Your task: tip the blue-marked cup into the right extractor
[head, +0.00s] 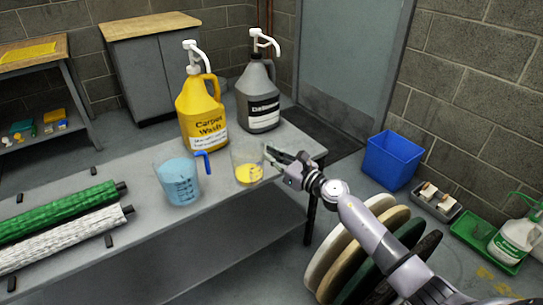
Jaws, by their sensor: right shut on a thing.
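A clear cup with blue liquid and a blue handle (178,182) stands upright on the grey table (150,252). To its right is a clear cup with yellow liquid (248,172), upright at the table's right end. My right gripper (275,156) comes in from the right and is shut at the right side of the yellow-liquid cup, on its handle side. The grip itself is small and partly hidden by the fingers. My left gripper is not in view. I see no extractor in this view.
A yellow Carpet Wash jug (200,110) and a grey jug (258,98), both with pumps, stand behind the cups. Green (60,212) and white (65,237) rollers lie at the left. Round pads (335,250), a blue bin (393,160) and a green tray (483,240) are at the right.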

